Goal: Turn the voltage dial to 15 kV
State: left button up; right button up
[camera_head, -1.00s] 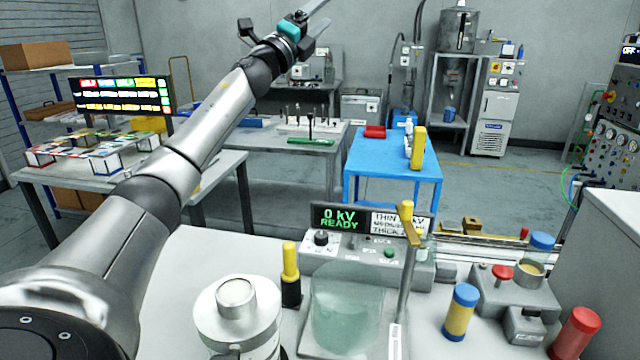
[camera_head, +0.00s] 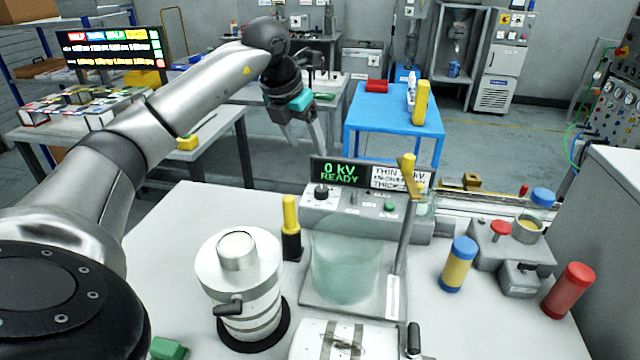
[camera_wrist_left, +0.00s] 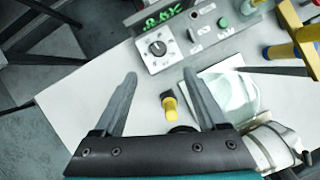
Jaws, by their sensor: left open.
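The voltage dial (camera_head: 321,192) is a black knob at the left of the grey control box (camera_head: 408,225). The display (camera_head: 340,172) behind it reads "0 kV READY" in green. In the left wrist view the dial (camera_wrist_left: 157,48) shows as a round black knob with a light pointer mark on a white scale; the scale figures are too small to read. My left gripper (camera_head: 306,150) is open and empty, pointing down, above and behind the display's left side. In the left wrist view the dial lies just beyond the two fingertips (camera_wrist_left: 160,73), apart from them. My right gripper does not show.
A yellow-and-black handle (camera_head: 290,225) stands upright in front of the box's left end. A transparent greenish vessel (camera_head: 345,275) and a post with a yellow top (camera_head: 408,170) stand before the box. A white canister (camera_head: 240,275) is at left. Bare tabletop (camera_head: 175,240) lies further left.

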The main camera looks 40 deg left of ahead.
aim_at(321, 188)
pick_arm(q)
jog(key=b+x, duration=0.1)
jog(key=x, duration=1.4)
jog(key=shift+s+a+f, duration=0.15)
grip_shut()
